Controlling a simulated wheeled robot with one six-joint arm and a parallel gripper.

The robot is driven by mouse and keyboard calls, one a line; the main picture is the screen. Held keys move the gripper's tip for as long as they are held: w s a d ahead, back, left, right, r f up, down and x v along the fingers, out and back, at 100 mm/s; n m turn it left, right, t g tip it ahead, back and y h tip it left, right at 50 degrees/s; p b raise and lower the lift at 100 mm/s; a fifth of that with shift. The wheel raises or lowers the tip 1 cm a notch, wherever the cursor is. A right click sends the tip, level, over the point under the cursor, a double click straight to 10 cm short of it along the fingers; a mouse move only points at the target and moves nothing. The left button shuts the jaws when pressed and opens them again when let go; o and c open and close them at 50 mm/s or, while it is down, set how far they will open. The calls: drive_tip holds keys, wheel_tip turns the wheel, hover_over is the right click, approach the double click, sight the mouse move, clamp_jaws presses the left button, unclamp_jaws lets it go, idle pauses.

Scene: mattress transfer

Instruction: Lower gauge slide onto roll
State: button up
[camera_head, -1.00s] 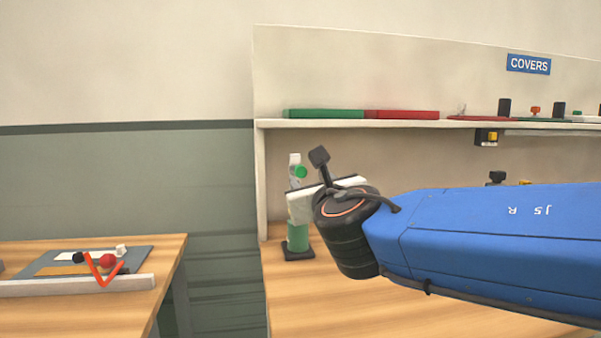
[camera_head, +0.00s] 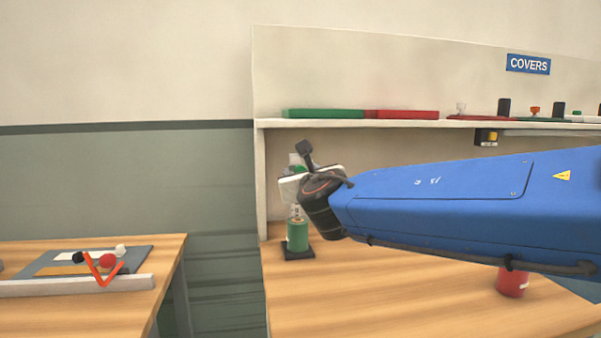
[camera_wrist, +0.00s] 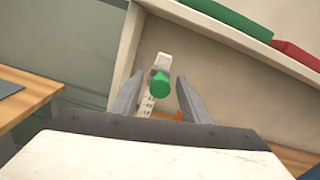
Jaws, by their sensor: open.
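The gauge stands at the left end of the right-hand bench, with a green roll (camera_head: 297,237) on a black base (camera_head: 299,254) and a pale upright post above it. The green knob of the gauge slide (camera_wrist: 160,85) shows in the wrist view, with a pale scaled strip behind and below it. My gripper (camera_wrist: 161,78) is open, with one finger on each side of the knob; contact cannot be told. In the head view my wrist hides part of the post and slide. The roll is not clearly visible in the wrist view.
A shelf (camera_head: 275,124) above the bench carries green (camera_head: 325,113) and red (camera_head: 402,114) slabs. A red can (camera_head: 512,282) stands on the bench below my arm. Another table (camera_head: 172,258) with small parts is at left. The bench front is largely clear.

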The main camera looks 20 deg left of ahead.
drive_tip(key=shift+c, duration=0.4)
clamp_jaws()
wheel_tip(320, 180, down, 8)
drive_tip(key=shift+f, duration=0.15)
drive_tip(key=shift+o, duration=0.4)
unclamp_jaws()
drive_tip(key=shift+w+d, duration=0.1)
drive_tip(key=shift+d, duration=0.1)
